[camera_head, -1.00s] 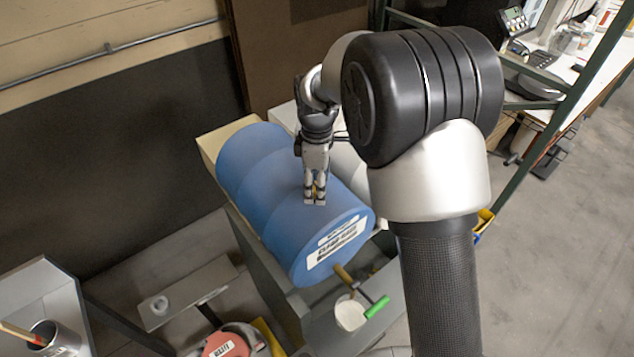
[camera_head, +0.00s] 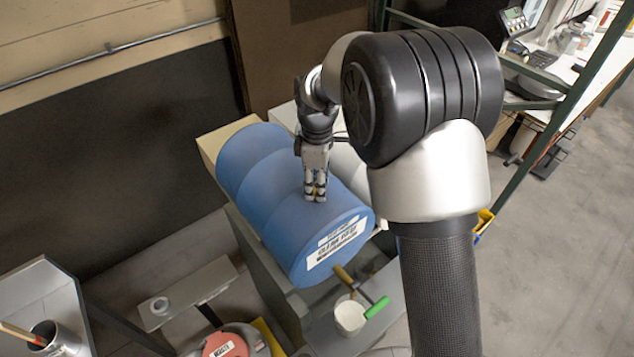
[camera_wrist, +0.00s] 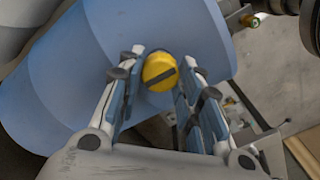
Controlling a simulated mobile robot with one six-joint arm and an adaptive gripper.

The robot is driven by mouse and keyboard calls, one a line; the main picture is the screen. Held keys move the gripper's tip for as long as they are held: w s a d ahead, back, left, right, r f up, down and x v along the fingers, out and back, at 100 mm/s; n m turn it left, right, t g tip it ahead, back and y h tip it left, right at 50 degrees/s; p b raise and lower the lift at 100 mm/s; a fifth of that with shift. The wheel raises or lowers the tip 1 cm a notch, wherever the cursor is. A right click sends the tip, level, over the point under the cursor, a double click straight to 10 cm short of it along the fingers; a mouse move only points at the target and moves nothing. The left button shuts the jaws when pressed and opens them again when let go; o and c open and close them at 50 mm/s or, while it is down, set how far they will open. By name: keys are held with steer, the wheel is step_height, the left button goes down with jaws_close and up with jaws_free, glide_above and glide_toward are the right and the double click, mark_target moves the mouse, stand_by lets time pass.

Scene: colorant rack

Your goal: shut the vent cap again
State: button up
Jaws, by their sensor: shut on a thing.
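The blue drum (camera_head: 262,190) lies on its side on a grey stand in the head view, its labelled end facing the front. The yellow vent cap (camera_wrist: 159,72) sits on the drum's upper side in the wrist view, with a dark slot or bar across its top. My gripper (camera_head: 315,197) points down at the top of the drum. In the wrist view my gripper (camera_wrist: 160,80) has its two fingers on either side of the cap, shut on it. The cap's underside and seat are hidden. In the head view the fingers cover the cap.
A pale drum (camera_head: 346,166) lies right of the blue one. A red-topped container (camera_head: 226,346) stands on the floor below.

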steer(key=m+p, duration=0.1)
steer(key=m, duration=0.3)
steer(key=shift+r, duration=0.1)
steer(key=m, duration=0.4)
steer(key=shift+m, duration=0.3)
steer(key=m+p, duration=0.1)
steer(key=m, duration=0.3)
steer(key=shift+m, duration=0.3)
steer(key=m, duration=0.4)
steer(key=shift+m, duration=0.3)
steer(key=o, duration=1.1)
